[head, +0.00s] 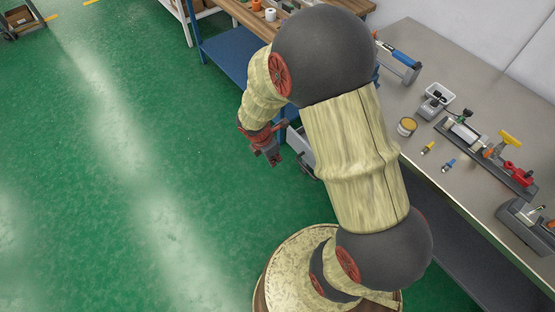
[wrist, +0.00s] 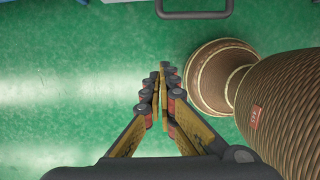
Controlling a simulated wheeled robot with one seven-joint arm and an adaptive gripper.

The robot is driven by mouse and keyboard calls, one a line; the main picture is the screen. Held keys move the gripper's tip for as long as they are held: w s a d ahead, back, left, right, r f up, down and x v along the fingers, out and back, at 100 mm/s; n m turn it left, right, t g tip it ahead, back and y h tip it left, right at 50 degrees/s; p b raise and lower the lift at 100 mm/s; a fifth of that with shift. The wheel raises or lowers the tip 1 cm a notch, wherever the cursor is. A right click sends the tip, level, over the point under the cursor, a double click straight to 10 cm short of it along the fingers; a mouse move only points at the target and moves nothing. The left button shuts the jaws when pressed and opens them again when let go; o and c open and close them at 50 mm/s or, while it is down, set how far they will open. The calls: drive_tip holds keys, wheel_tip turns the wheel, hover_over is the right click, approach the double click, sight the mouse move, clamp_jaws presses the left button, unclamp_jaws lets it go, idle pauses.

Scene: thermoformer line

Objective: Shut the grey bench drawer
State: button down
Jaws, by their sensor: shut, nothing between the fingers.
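A light grey part (head: 297,143), which looks like the bench drawer's front, shows in the head view between my gripper and my forearm. My arm hides most of it, so I cannot tell how far out it stands. In the wrist view a grey bar handle (wrist: 195,14) shows at the top edge, ahead of the fingertips and slightly right. My gripper (head: 274,159) hangs above the green floor, left of the grey part. In the wrist view my gripper (wrist: 162,70) is shut and empty, with a visible gap to the handle.
A blue-framed shelf (head: 232,50) stands at the back. A cart (head: 20,20) is far left. The green floor at left is clear.

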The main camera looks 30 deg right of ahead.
drive_tip(key=d+f+b, duration=0.3)
drive_tip(key=d+f, duration=0.3)
drive_tip(key=f, duration=0.1)
drive_tip(key=shift+w+b, duration=0.2)
drive_tip(key=shift+b, duration=0.2)
drive_tip(key=shift+d, duration=0.1)
drive_tip(key=d+p, duration=0.4)
drive_tip(key=d, duration=0.3)
drive_tip(key=w+d+p, duration=0.1)
drive_tip(key=d+p, duration=0.3)
drive_tip(key=d, duration=0.3)
drive_tip(key=d+p, duration=0.4)
drive_tip(key=d, duration=0.4)
drive_tip(key=shift+w, duration=0.35)
drive_tip(key=shift+f, duration=0.1)
drive_tip(key=shift+a, duration=0.1)
